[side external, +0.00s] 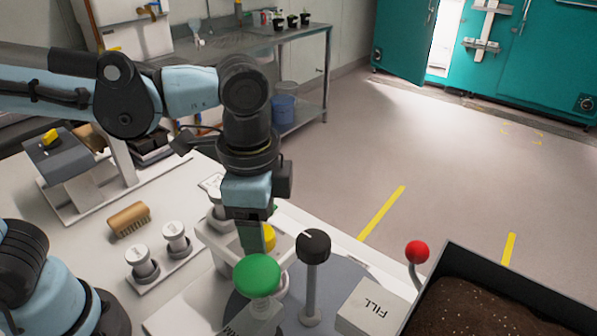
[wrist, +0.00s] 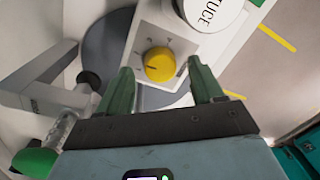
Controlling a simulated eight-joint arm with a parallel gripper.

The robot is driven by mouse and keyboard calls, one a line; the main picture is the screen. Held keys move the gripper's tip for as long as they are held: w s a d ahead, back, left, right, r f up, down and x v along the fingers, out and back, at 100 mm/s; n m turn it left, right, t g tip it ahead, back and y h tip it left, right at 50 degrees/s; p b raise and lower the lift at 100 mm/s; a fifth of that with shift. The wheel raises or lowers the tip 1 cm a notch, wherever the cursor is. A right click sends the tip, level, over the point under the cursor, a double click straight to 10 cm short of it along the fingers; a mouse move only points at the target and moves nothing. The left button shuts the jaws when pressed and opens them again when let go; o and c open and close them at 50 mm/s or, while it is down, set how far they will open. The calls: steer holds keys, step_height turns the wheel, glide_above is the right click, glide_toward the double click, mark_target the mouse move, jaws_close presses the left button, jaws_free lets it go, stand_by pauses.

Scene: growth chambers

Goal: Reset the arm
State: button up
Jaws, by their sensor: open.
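My gripper (side external: 258,238) points down over the white bench unit, its green fingers apart. In the wrist view the open gripper (wrist: 160,66) has a yellow dial knob (wrist: 158,65) showing between its fingers; I cannot tell whether they touch it. The yellow knob (side external: 269,237) is partly hidden by a finger in the side view. A green domed button (side external: 257,274) stands just in front of the gripper, by a block whose label is partly visible, ending "RM". It shows in the wrist view's lower left corner (wrist: 35,162).
A black-topped post (side external: 312,246) stands close right of the gripper. Further right are a FILL block (side external: 375,306), a red-ball lever (side external: 417,252) and a soil-filled tray (side external: 455,259). Left are a wooden brush (side external: 129,218) and white-capped jars (side external: 141,260). Open floor lies beyond the bench.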

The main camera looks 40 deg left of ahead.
step_height(320, 180, up, 11)
step_height(320, 180, down, 13)
steer(key=shift+r, duration=0.2)
steer(key=n, duration=0.3)
steer(key=shift+r+n, duration=0.15)
steer(key=shift+n, duration=0.15)
steer(key=n, duration=0.4)
steer(key=shift+n, duration=0.3)
steer(key=n, duration=0.4)
steer(key=shift+w+n+g, duration=0.1)
steer(key=shift+n+g, duration=0.2)
steer(key=shift+n, duration=1.9)
